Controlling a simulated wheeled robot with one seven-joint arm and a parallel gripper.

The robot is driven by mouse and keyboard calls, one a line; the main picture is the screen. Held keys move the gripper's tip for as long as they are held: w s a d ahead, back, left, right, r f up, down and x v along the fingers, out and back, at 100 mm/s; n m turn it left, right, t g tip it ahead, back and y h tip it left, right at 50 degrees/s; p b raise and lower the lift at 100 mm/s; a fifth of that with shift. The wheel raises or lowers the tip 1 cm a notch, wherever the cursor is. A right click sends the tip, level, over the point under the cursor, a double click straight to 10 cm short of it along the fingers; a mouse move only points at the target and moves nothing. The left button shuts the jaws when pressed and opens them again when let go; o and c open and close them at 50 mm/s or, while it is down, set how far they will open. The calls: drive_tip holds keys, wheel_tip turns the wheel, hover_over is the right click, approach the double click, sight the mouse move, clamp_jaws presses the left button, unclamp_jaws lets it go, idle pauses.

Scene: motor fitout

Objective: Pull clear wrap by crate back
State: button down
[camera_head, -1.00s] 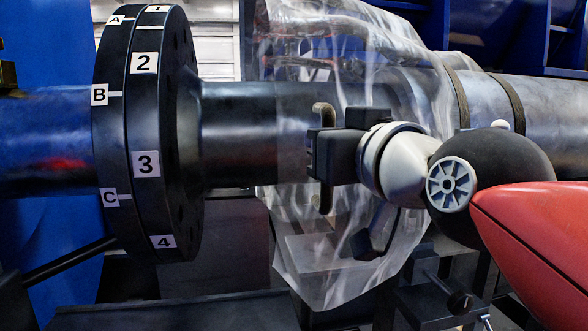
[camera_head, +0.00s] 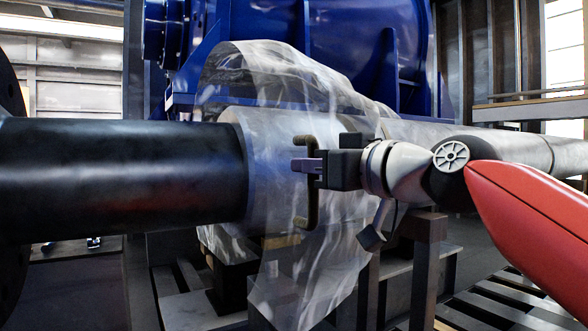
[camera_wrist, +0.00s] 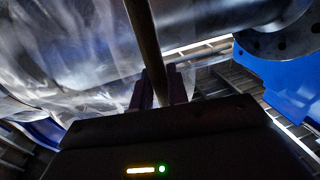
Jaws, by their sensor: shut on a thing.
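The clear wrap (camera_head: 285,90) is a crinkled see-through sheet draped over the grey part of the shaft and hanging below it. It also shows in the wrist view (camera_wrist: 60,65), at the left. My gripper (camera_head: 312,166) is at the front of the wrap. Its fingers (camera_wrist: 155,90) are shut on a brown C-shaped handle (camera_head: 312,212), which also shows as a rod in the wrist view (camera_wrist: 143,38). The handle stands upright against the wrap; I cannot tell how the two are joined. I cannot make out a crate with certainty.
A dark bare shaft (camera_head: 120,180) runs left to a dark flange (camera_head: 10,210) at the picture's edge. A large blue machine (camera_head: 320,50) stands behind. A dark support stand (camera_head: 428,262) is below the shaft, with a slatted pallet (camera_head: 515,290) at the lower right.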

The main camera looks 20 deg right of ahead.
drive_tip(key=shift+d, duration=0.35)
drive_tip(key=c, duration=1.4)
unclamp_jaws()
drive_tip(key=shift+c, duration=0.2)
drive_tip(key=v, duration=0.7)
drive_tip(key=shift+s+d, duration=0.2)
drive_tip(key=shift+s, duration=0.1)
